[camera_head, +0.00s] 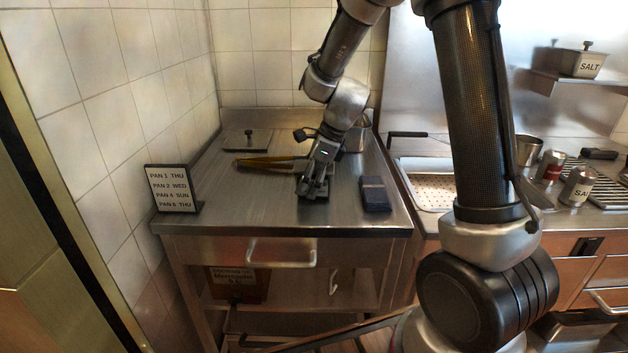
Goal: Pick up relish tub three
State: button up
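My gripper (313,190) points down at the front middle of the steel table (240,213), at or just above its top. My wrist and the small size hide whether its fingers are apart or hold something. I cannot make out a tub marked as relish three. A metal container (357,136) stands behind my wrist, partly hidden, with no label showing. A flat lidded pan or plate with a knob (247,140) lies at the back left of the table.
Brass-coloured tongs (268,161) lie behind my gripper, and a dark block (374,193) lies to its right. A pan sign (172,188) stands at the left edge. A labelled box (237,284) is on the shelf below.

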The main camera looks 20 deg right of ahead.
jog(key=c, duration=0.8)
jog(key=shift+c, duration=0.2)
